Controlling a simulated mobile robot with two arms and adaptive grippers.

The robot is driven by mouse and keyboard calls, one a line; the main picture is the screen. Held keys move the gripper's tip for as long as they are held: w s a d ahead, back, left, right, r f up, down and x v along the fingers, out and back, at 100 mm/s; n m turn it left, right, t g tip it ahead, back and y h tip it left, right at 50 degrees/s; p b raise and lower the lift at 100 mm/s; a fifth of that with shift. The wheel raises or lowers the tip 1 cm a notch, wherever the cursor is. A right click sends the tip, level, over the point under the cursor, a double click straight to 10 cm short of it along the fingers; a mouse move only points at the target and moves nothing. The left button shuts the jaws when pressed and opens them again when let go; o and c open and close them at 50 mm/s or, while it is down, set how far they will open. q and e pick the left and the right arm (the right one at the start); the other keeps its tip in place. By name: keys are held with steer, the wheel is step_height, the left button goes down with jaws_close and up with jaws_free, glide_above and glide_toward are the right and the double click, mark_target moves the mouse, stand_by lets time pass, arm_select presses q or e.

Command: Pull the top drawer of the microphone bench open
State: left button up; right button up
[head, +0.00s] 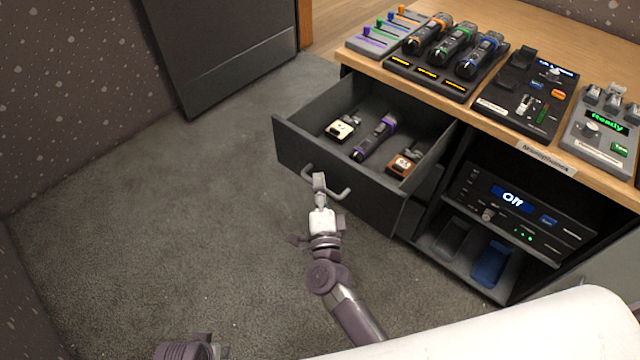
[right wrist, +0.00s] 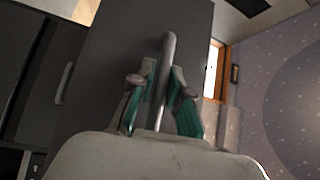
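The microphone bench (head: 348,60) stands at the right with a wooden top. Its top drawer (head: 300,150) is pulled well out, so its inside shows. The drawer's grey bar handle (head: 343,194) is on its dark front. My right gripper (head: 320,187) is at the handle's middle. In the right wrist view the handle bar (right wrist: 168,60) runs between the green-padded fingers of my right gripper (right wrist: 163,92), which are closed in on it.
The drawer holds a purple microphone (head: 375,138) and small boxed items. On the bench top are a rack of microphones (head: 440,85), small faders (head: 385,32) and consoles (head: 525,92). Right of the drawer is a shelf with a lit device (head: 520,208). Carpet left of the drawer is clear.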

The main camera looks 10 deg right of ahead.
steer(key=shift+o, duration=1.3)
steer(key=s+a+f, duration=0.1)
steer(key=s, duration=1)
steer(key=shift+s+a+f, duration=0.15)
steer(key=shift+s+f, duration=0.15)
steer(key=shift+s, duration=0.1)
steer(key=shift+a, duration=0.1)
